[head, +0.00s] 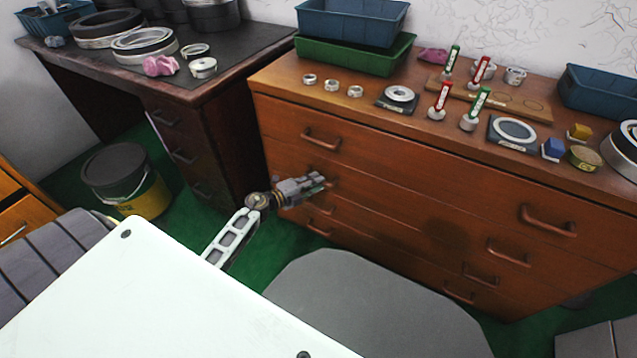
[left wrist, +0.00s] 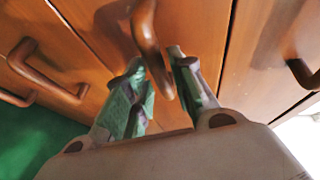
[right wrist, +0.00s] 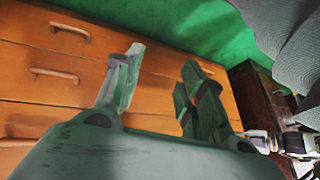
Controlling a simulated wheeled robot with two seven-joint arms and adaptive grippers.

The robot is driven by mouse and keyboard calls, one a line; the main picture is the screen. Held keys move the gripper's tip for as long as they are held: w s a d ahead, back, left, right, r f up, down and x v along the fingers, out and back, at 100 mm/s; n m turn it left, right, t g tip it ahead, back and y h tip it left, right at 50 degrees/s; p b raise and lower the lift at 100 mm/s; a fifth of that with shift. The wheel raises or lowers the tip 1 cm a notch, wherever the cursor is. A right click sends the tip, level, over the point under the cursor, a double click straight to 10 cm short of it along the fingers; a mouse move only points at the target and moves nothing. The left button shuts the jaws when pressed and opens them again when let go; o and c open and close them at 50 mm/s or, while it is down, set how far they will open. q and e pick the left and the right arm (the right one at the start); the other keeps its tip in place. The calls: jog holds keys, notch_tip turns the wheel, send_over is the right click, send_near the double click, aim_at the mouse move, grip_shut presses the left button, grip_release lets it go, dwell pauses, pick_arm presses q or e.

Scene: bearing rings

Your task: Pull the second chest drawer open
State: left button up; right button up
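The brown wooden chest (head: 400,170) stands across the right of the head view, its drawers looking shut. The second drawer (head: 420,210) has a right handle (head: 508,254); its left handle is mostly hidden by my left gripper (head: 320,181). In the left wrist view a brown curved handle (left wrist: 150,45) reaches between the spread fingers of this gripper (left wrist: 160,90). Whether they touch it I cannot tell. My right gripper (right wrist: 160,85) is open and empty, facing wooden drawer fronts with handles (right wrist: 55,76); it is not seen in the head view.
The chest top holds a green bin (head: 355,55), a blue bin (head: 600,90), rings and red and green handled tools. A dark desk (head: 210,130) stands left of the chest, with a bucket (head: 125,180) beside it. A grey seat (head: 370,300) and white panel (head: 150,290) are in front.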

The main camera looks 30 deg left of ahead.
pick_arm(q)
jog(key=shift+x, duration=1)
pick_arm(e)
jog(key=shift+s+a+f, duration=0.1)
jog(key=shift+s+f, duration=0.1)
jog(key=shift+f, duration=0.3)
jog(key=shift+s+f, duration=0.2)
jog(key=shift+f, duration=0.25)
jog(key=shift+w+r, duration=0.1)
jog(key=shift+w, duration=0.05)
pick_arm(q)
jog(key=c, duration=0.5)
grip_shut()
pick_arm(e)
jog(key=shift+w+r, duration=0.15)
jog(key=shift+w, duration=0.05)
